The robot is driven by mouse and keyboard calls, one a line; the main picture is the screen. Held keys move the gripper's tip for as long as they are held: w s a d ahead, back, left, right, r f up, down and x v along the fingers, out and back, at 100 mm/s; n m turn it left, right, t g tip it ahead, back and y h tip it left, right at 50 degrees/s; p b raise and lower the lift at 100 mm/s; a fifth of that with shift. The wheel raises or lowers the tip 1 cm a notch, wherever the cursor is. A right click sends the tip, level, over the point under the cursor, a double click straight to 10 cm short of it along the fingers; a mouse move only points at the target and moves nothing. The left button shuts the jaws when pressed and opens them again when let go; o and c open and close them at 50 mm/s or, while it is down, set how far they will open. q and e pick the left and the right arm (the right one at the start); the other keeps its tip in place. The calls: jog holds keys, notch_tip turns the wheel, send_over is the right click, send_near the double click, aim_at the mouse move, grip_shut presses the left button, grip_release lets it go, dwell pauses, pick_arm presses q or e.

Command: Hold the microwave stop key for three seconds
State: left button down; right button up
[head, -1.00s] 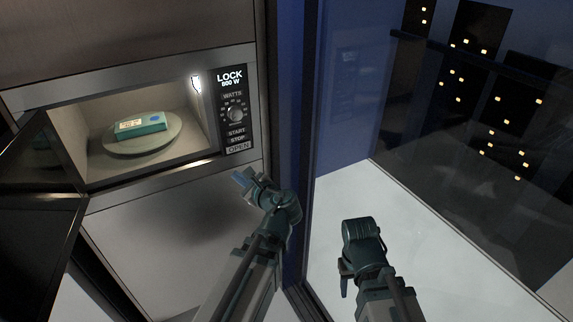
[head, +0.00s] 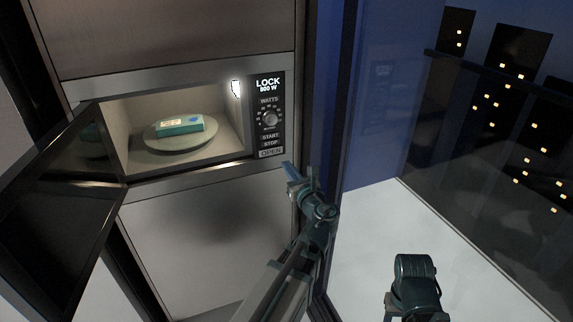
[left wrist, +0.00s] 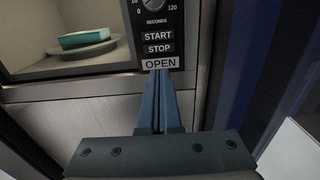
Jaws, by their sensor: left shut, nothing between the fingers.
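The microwave (head: 195,78) is built into a steel front, its door (head: 65,215) open to the left. Its black control panel (head: 268,115) carries a dial, with START, the STOP key (head: 270,144) and the OPEN key (head: 271,153) below. My left gripper (head: 290,172) is shut and empty, just below the panel. In the left wrist view the fingertips (left wrist: 160,74) overlap the lower edge of OPEN, with the STOP key (left wrist: 158,49) above them, uncovered. I cannot tell if they touch the panel. My right arm shows at lower right; its jaws do not show.
A teal box (head: 182,125) lies on the turntable (head: 160,140) inside the lit cavity. A blue upright panel (head: 370,110) stands close to the right of my left arm. Pale floor (head: 385,225) is clear farther right.

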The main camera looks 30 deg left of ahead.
aim_at(271, 144)
pick_arm(q)
jog(key=x, duration=1.1)
jog(key=shift+w+a, duration=0.2)
jog(key=shift+a, duration=0.15)
